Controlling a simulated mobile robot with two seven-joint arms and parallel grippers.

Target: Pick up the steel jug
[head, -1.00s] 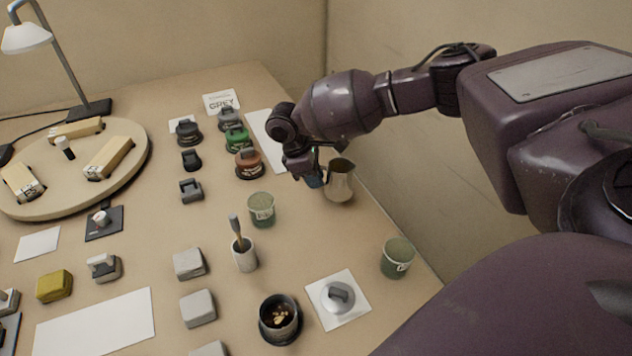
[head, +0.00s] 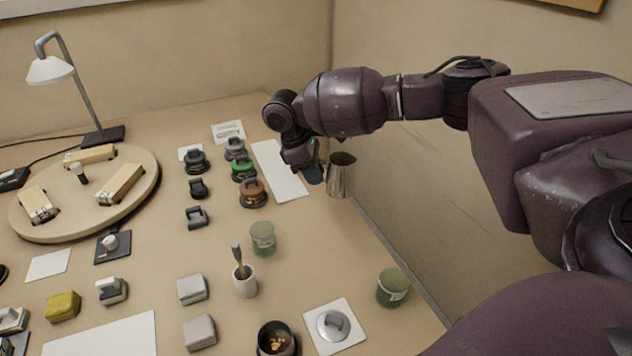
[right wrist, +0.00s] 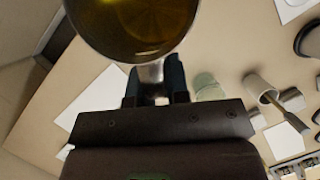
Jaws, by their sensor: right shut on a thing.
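The steel jug (head: 341,177) is upright beside my right gripper in the head view, over the right edge of the bench. It appears to hang clear of the bench top. My right gripper (head: 314,173) is shut on the jug's handle. In the right wrist view the jug (right wrist: 128,28) fills the top, and I look into its golden-brown reflective inside. There the handle sits between the two dark fingers of my right gripper (right wrist: 156,84). My left gripper is in neither view.
A white cup with a brush (head: 245,282) and a dark cup (head: 276,340) stand nearby. A white sheet (head: 279,171) lies left of the gripper. A round wooden board (head: 60,221) is at far left.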

